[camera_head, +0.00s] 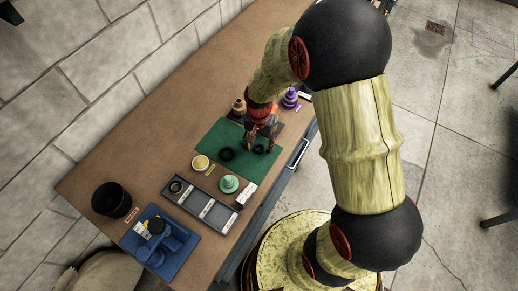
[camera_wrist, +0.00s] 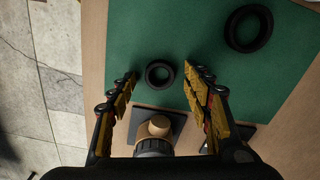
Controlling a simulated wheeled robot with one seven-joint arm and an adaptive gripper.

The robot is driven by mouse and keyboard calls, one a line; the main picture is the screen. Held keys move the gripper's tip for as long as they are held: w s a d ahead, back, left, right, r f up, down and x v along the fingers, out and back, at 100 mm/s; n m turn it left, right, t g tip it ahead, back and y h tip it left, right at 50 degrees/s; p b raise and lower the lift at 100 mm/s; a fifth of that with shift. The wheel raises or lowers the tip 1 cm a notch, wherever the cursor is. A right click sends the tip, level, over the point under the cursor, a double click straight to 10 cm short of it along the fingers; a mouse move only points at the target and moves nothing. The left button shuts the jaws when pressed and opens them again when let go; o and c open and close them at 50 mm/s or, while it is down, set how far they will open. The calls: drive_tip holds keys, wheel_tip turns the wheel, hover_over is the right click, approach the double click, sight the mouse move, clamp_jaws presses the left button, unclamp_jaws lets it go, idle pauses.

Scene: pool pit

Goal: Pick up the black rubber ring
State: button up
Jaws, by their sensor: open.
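Two black rings lie flat on a green mat (camera_wrist: 200,25). In the wrist view the smaller ring (camera_wrist: 149,77) lies between the tips of my open, empty gripper (camera_wrist: 160,74), with a gap on each side. I cannot tell how high the tips are above the mat. The larger ring (camera_wrist: 230,30) lies farther off at the upper right. In the head view the rings show as dark shapes, one ring (camera_head: 226,154) left of my gripper (camera_head: 264,146) and the other ring (camera_head: 259,149) just by its fingers.
A tan-topped piece (camera_wrist: 157,128) stands on a dark plate close below the fingers. A purple piece (camera_head: 290,98), a yellow-topped round piece (camera_head: 200,162), a green piece (camera_head: 229,184), a grey tray (camera_head: 193,212), a black cup (camera_head: 111,199) and a blue tray (camera_head: 183,262) share the table.

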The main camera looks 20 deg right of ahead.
drive_tip(key=shift+c, duration=0.8)
drive_tip(key=c, duration=0.7)
drive_tip(key=shift+c, duration=0.2)
drive_tip(key=shift+r, duration=0.1)
drive_tip(key=shift+r, duration=0.45)
wheel_tip(320, 180, up, 2)
drive_tip(key=shift+r+p, duration=0.2)
drive_tip(key=shift+p, duration=0.4)
drive_tip(key=s+r+p, duration=0.2)
drive_tip(key=s+r, duration=0.7)
drive_tip(key=s, duration=0.5)
drive_tip(key=shift+r+p, duration=0.3)
drive_tip(key=shift+p, duration=0.1)
